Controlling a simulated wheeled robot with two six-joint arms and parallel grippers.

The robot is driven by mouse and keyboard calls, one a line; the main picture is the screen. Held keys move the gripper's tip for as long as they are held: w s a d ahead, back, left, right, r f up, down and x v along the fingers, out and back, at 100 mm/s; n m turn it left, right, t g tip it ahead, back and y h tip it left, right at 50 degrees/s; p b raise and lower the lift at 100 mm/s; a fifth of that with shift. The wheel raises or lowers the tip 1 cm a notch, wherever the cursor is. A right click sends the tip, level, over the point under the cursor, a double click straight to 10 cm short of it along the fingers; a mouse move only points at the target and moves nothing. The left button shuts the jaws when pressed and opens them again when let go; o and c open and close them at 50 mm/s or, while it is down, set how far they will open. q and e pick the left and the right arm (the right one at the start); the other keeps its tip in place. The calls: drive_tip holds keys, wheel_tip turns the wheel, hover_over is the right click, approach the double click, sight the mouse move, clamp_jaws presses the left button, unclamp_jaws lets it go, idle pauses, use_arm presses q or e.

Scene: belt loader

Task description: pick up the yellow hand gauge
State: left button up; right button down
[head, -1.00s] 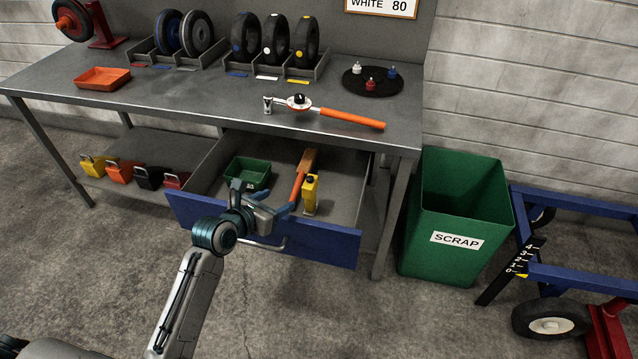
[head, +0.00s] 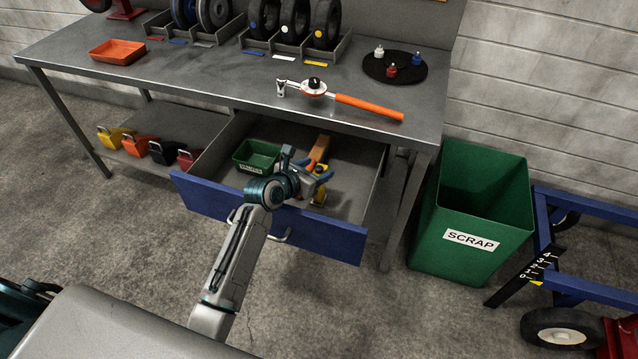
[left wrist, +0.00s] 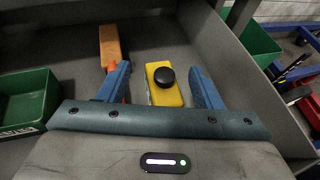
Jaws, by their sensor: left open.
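The yellow hand gauge (left wrist: 163,92) has a black round knob and lies in the open blue-fronted drawer (head: 328,235). In the left wrist view it sits between the two blue fingers of my left gripper (left wrist: 165,84), closer to the right one. The left gripper is open, with a gap visible beside the gauge. In the head view the left gripper (head: 307,170) is over the drawer and covers most of the gauge (head: 319,197). My right gripper is not in view.
An orange-handled tool with a wooden block (left wrist: 111,45) lies just left of the gauge. A green bin (head: 256,156) stands in the drawer's left part. The drawer's right wall is close. A torque wrench (head: 340,98) lies on the bench above, and a green scrap bin (head: 470,215) stands right.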

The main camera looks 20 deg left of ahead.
use_arm(q)
drive_tip(key=shift+x, duration=1.6)
drive_tip(key=shift+s, duration=0.1)
clamp_jaws()
